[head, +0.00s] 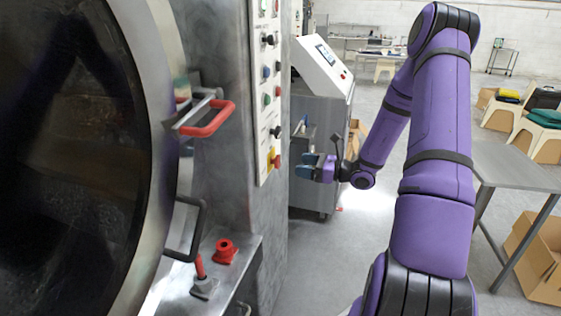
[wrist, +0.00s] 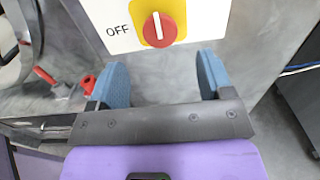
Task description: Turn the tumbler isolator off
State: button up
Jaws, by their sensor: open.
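The isolator is a red rotary knob (wrist: 160,29) on a yellow square plate, with a white bar upright across it and "OFF" printed to its left in the wrist view. In the head view the knob (head: 276,161) is at the bottom of the white control panel (head: 265,110). My gripper (wrist: 162,78) has two blue fingers, spread apart and empty, just below the knob in the wrist view. In the head view my gripper (head: 303,166) is just right of the panel. Contact with the knob is not visible.
A large round washer door (head: 75,150) fills the left, with a red-gripped handle (head: 207,119). A red button (head: 224,251) and a red-handled lever (head: 203,280) sit on a ledge below. A grey cabinet (head: 318,120) stands behind my gripper. A metal table (head: 515,168) is at right.

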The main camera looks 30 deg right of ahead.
aim_at(280, 161)
jog(key=x, duration=0.8)
jog(key=shift+c, duration=0.5)
jog(key=c, duration=0.8)
